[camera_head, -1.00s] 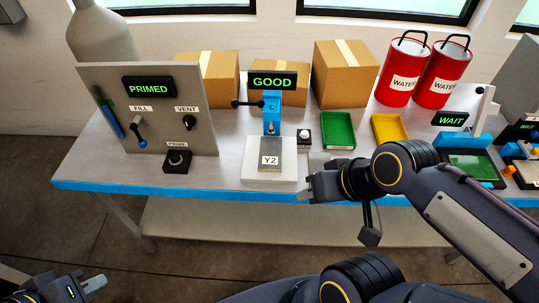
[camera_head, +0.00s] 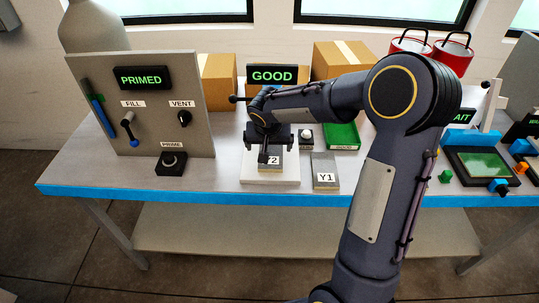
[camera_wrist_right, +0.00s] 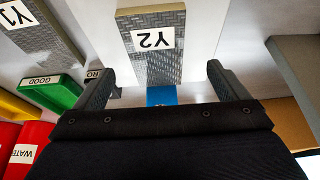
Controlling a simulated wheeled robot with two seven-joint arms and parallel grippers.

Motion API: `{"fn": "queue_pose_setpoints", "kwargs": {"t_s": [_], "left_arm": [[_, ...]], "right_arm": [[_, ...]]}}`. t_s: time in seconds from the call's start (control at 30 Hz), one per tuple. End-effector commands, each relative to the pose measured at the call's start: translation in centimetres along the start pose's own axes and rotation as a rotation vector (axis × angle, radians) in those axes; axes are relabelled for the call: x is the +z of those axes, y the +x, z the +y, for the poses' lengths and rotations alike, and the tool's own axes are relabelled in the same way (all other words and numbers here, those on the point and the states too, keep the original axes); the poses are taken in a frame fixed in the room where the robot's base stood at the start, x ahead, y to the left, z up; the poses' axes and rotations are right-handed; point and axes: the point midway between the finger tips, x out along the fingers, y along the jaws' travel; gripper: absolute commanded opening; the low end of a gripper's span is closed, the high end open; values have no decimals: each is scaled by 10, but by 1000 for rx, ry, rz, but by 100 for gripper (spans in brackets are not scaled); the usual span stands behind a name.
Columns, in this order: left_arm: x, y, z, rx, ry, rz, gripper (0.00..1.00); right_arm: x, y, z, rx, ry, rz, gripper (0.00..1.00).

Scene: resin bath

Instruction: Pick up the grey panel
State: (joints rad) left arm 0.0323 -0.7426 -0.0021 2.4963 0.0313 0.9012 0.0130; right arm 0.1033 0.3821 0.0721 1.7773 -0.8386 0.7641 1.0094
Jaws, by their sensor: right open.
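A grey textured panel labelled Y2 (camera_head: 275,165) lies on a white block (camera_head: 290,182) under the GOOD sign. It also shows in the right wrist view (camera_wrist_right: 158,60), just beyond the jaws. A second grey panel, labelled Y1 (camera_head: 325,168), lies on the table to the right of the block; it is at the upper left of the right wrist view (camera_wrist_right: 42,45). My right gripper (camera_head: 272,138) is over the Y2 panel's far part, open and empty, its fingers (camera_wrist_right: 160,75) spread wider than the panel. My arm hides part of the test stand. My left gripper is out of view.
A PRIMED control panel (camera_head: 140,92) with levers stands left. A green tray (camera_head: 343,136), cardboard boxes (camera_head: 219,80) and red WATER cans (camera_head: 453,52) are behind. A fixture with a green plate (camera_head: 482,163) is at right. The table's blue front edge (camera_head: 150,192) is clear.

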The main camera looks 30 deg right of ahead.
Motion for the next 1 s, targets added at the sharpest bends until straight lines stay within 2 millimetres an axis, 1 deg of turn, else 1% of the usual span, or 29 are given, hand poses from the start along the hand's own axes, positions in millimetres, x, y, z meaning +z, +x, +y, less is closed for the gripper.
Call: {"fn": "queue_pose_setpoints", "kwargs": {"t_s": [0.2, 0.33, 0.43, 0.63, 0.67, 1.0], "left_arm": [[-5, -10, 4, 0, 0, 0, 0], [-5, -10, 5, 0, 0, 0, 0], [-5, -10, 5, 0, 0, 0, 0], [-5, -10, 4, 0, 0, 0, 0], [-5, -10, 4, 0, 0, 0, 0], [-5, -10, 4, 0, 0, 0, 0]], "right_arm": [[-5, 29, 6, 2, 1, -5, 94], [-4, 46, 5, 0, -2, -3, 94], [-4, 52, 6, 0, -1, -1, 94], [-4, 52, 6, -1, -1, 0, 94], [-4, 52, 6, -1, -1, 0, 91], [-4, 52, 5, -1, -1, 0, 46]]}}
